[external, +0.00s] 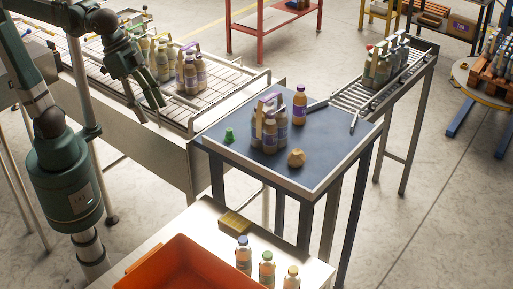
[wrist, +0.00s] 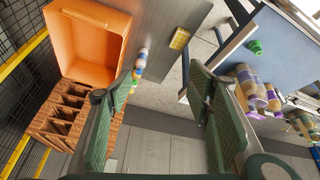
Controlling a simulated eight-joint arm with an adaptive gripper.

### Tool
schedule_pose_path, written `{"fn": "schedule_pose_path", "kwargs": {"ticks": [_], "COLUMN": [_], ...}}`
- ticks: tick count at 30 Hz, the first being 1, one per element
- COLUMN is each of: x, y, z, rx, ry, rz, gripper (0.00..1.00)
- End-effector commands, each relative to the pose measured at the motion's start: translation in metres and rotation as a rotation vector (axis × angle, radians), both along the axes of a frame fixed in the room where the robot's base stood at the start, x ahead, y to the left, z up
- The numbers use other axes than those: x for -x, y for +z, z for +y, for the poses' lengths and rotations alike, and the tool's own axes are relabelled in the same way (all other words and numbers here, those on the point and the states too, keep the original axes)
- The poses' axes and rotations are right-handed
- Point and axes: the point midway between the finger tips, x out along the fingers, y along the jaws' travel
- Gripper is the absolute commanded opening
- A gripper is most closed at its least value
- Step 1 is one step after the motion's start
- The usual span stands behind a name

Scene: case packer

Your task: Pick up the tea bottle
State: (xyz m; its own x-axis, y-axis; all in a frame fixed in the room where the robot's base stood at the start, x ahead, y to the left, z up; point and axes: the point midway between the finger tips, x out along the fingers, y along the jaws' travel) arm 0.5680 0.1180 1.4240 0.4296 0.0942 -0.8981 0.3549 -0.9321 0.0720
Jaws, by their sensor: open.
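Several bottles are in view, and I cannot tell which is the tea bottle. On the white bench in the external view stand a blue-capped bottle (external: 243,255), a green-capped bottle (external: 267,268) and an orange-capped bottle (external: 292,277). These bottles form a small row beside the orange bin in the wrist view (wrist: 139,66). A purple-capped amber bottle (external: 299,105) stands on the blue table beside a bottle pack (external: 270,128). My gripper (external: 152,97) is open and empty, above the conveyor's near edge in the external view. Its two fingers are wide apart in the wrist view (wrist: 150,92).
An orange bin (external: 185,268) stands on the white bench near a yellow block (external: 235,222). The blue table (external: 232,163) also holds a green item (external: 229,136) and a tan lump (external: 296,158). More bottles stand on the conveyor (external: 110,85) and roller track (external: 350,98).

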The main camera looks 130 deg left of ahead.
Motion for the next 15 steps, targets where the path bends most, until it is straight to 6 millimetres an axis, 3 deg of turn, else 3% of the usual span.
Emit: {"fn": "schedule_pose_path", "kwargs": {"ticks": [15], "x": [-0.073], "y": [0.026], "z": [0.098], "rx": [0.061], "ry": [0.209], "rz": [0.080], "gripper": [0.50]}}
